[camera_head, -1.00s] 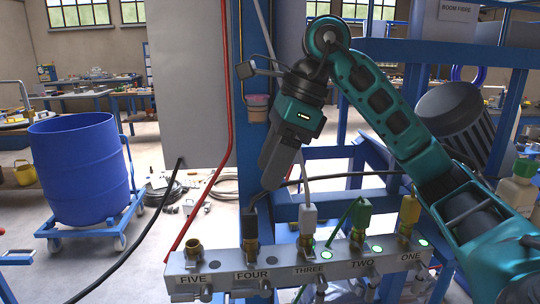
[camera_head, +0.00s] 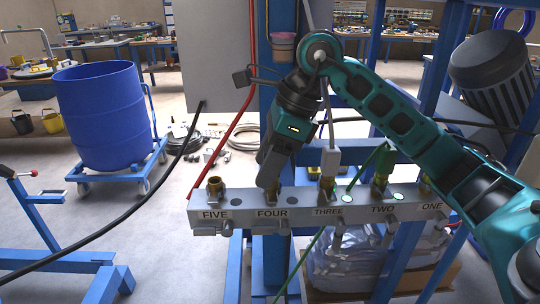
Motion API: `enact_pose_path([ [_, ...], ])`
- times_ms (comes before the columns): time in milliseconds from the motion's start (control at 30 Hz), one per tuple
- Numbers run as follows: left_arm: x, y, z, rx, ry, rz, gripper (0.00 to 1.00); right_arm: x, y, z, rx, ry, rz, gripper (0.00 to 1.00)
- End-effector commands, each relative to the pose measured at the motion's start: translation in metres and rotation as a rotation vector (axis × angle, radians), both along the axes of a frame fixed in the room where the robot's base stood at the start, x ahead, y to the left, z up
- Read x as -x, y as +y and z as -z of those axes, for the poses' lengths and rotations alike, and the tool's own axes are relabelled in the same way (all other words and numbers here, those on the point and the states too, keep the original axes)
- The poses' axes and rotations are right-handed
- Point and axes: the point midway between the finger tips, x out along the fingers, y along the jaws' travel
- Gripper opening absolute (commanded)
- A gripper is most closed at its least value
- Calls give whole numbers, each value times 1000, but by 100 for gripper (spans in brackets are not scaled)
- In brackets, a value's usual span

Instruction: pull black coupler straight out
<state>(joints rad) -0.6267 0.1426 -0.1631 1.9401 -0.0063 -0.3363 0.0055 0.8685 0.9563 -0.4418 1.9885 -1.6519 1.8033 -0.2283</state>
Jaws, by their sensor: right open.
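My right gripper (camera_head: 268,180) comes down from above, its fingertips over the port marked FOUR on the grey manifold (camera_head: 309,199). It is open. The black coupler, seen earlier on port FOUR, is hidden behind the gripper fingers. I cannot tell whether the fingers touch it. A little brass shows under the fingertips. My left gripper is not in view.
A white coupler (camera_head: 330,158) stands on THREE and a green coupler (camera_head: 384,161) on TWO, close to the right. A bare brass fitting (camera_head: 216,188) is on FIVE. My right arm covers much of ONE. A blue drum (camera_head: 104,118) stands at left.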

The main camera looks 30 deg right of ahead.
Motion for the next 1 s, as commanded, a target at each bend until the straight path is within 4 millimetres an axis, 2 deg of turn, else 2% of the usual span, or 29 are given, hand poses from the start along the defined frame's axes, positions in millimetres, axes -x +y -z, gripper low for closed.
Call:
enact_pose_path([
  [67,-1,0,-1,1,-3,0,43,0,0,0,0,0,0,59],
  [667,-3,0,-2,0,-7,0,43,0,0,0,1,1,1,1],
  [700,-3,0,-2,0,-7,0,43,0,0,0,0,2,1,31],
  [1000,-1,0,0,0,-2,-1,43,0,0,0,0,2,1,3],
])
